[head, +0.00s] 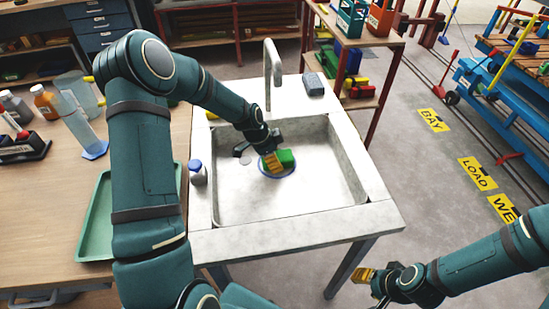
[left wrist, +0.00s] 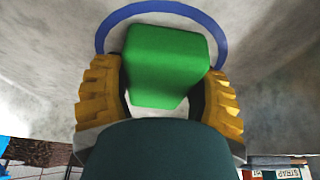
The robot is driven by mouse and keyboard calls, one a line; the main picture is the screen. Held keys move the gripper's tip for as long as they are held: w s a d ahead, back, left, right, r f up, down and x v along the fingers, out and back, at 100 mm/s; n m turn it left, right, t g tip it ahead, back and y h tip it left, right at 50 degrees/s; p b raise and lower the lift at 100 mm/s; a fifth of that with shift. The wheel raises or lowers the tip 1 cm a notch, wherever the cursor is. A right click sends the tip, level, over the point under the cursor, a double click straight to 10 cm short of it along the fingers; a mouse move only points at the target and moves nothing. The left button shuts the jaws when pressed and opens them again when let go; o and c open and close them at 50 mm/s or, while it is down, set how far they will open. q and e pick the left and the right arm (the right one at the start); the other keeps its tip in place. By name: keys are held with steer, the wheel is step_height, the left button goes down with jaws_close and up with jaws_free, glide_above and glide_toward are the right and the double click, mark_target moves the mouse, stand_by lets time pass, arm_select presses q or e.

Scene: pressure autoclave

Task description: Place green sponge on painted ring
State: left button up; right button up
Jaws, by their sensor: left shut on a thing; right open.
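The green sponge (head: 286,157) is in the sink, between the yellow fingers of my left gripper (head: 274,163). In the left wrist view the sponge (left wrist: 165,62) sits between both finger pads of the left gripper (left wrist: 160,98), which is shut on it. The blue painted ring (head: 277,175) is on the sink floor. In the left wrist view the ring (left wrist: 160,8) curves around the sponge's far side; its near part is hidden. I cannot tell whether the sponge touches the sink floor. My right gripper (head: 366,277) is open and empty at the lower right, away from the sink.
The sink (head: 335,185) has raised walls around the ring, and a tall faucet (head: 272,70) stands behind it. A small bottle (head: 197,173) stands on the left rim. A grey block (head: 313,84) lies on the back right rim. A green tray (head: 97,217) is on the left bench.

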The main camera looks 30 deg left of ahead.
arm_select(q)
steer(key=o, duration=1)
steer(key=shift+c, duration=0.2)
steer(key=p+v, duration=0.2)
steer(key=v, duration=1)
steer(key=shift+r, duration=0.1)
